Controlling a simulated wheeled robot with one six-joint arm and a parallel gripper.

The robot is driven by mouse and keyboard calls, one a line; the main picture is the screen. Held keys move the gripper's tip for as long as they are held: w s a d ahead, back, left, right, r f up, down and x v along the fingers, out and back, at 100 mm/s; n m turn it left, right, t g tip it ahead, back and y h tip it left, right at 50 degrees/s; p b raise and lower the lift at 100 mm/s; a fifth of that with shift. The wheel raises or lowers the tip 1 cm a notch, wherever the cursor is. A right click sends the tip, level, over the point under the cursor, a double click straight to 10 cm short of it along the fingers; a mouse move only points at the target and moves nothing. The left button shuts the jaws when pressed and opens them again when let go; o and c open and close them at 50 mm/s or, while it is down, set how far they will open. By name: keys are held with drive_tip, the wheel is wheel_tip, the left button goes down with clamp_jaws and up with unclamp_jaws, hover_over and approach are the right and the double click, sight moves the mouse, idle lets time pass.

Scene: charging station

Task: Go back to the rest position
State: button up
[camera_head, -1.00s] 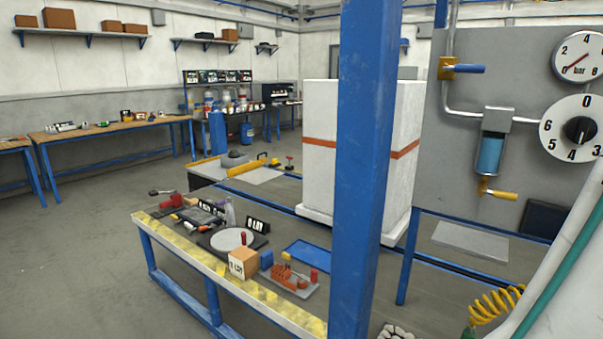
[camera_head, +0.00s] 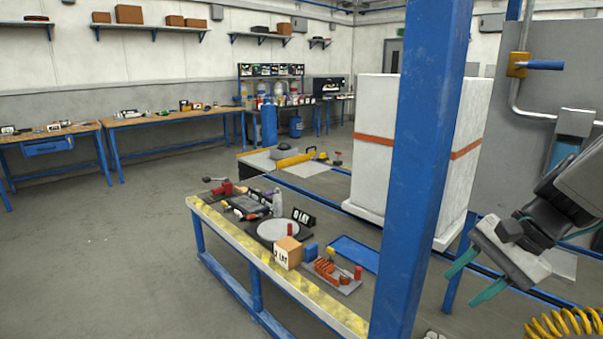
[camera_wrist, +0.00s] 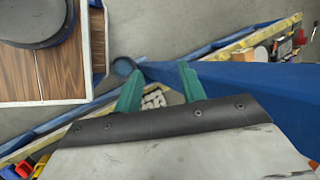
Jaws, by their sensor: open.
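My gripper (camera_head: 474,277) is at the right of the head view, beside the blue post (camera_head: 424,150), with its two green fingers spread apart. In the wrist view my gripper (camera_wrist: 157,88) shows the same two fingers with a clear gap and nothing held between them. A pale, lumpy object (camera_wrist: 153,100) lies lower down, seen through that gap. No rest position is marked in either view.
The blue post stands close to my gripper. A bench with a yellow-striped edge (camera_head: 275,272) carries tools and a wooden block (camera_head: 288,253). A white cabinet (camera_head: 385,120) stands behind. A yellow coiled hose (camera_head: 565,325) is at lower right. The floor at left (camera_head: 90,250) is clear.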

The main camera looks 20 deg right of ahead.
drive_tip(key=s+a+r+n+g+h, duration=0.1)
drive_tip(key=s+a+n+h, duration=0.1)
drive_tip(key=a+n, duration=0.4)
drive_tip(key=s+a+r+n+g+h, duration=0.1)
drive_tip(key=s+a+n+h, duration=0.1)
drive_tip(key=a+n, duration=0.5)
drive_tip(key=shift+r+n+h, duration=0.35)
drive_tip(key=shift+n+h, duration=0.15)
drive_tip(key=shift+h, duration=0.1)
drive_tip(key=shift+a, duration=0.1)
drive_tip(key=shift+c, duration=0.5)
